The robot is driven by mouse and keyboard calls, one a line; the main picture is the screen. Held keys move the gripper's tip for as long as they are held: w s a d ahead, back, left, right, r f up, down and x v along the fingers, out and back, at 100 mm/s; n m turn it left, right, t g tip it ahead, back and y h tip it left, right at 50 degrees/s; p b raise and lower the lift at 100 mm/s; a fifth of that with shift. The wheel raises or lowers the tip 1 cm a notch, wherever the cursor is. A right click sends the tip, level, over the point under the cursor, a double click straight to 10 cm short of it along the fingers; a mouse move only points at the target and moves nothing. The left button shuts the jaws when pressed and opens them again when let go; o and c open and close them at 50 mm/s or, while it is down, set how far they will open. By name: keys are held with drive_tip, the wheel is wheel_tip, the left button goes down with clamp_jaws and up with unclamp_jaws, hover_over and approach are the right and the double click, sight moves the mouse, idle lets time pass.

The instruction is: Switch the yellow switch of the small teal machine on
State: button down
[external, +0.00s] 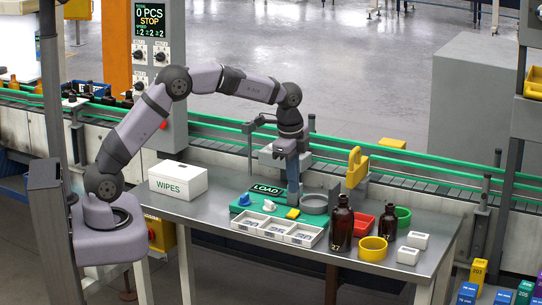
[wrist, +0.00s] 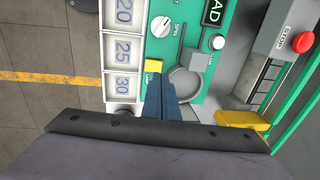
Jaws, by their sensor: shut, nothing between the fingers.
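The small teal machine (external: 243,212) stands on the metal table, with a LOAD sign and knobs on it. Its yellow switch (external: 292,213) is a small block at the front right of the teal base. In the wrist view the yellow switch (wrist: 153,66) sits just beyond and left of my fingertips. My gripper (external: 293,194) points down over the machine, its blue fingers shut and empty, close to the switch. The wrist view shows the fingers (wrist: 158,82) pressed together. Whether they touch the switch, I cannot tell.
A grey round cup (external: 314,205) is right of the switch. A white tray with numbered compartments (external: 258,234) lies in front. Brown bottles (external: 342,222), coloured rings (external: 373,249) and a yellow upright part (external: 355,168) stand to the right. A WIPES box (external: 178,184) is left.

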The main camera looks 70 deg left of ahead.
sight(295, 210)
drive_tip(key=f, duration=0.2)
drive_tip(key=f+p, duration=0.1)
drive_tip(key=f, duration=0.1)
drive_tip(key=f+p, duration=0.1)
drive_tip(key=shift+w+a+f, duration=0.25)
drive_tip(key=shift+a+f, duration=0.05)
drive_tip(key=shift+f, duration=0.1)
drive_tip(key=shift+w+a+f, duration=0.1)
drive_tip(key=shift+f, duration=0.3)
drive_tip(key=shift+r, duration=0.15)
drive_tip(key=shift+s, duration=0.2)
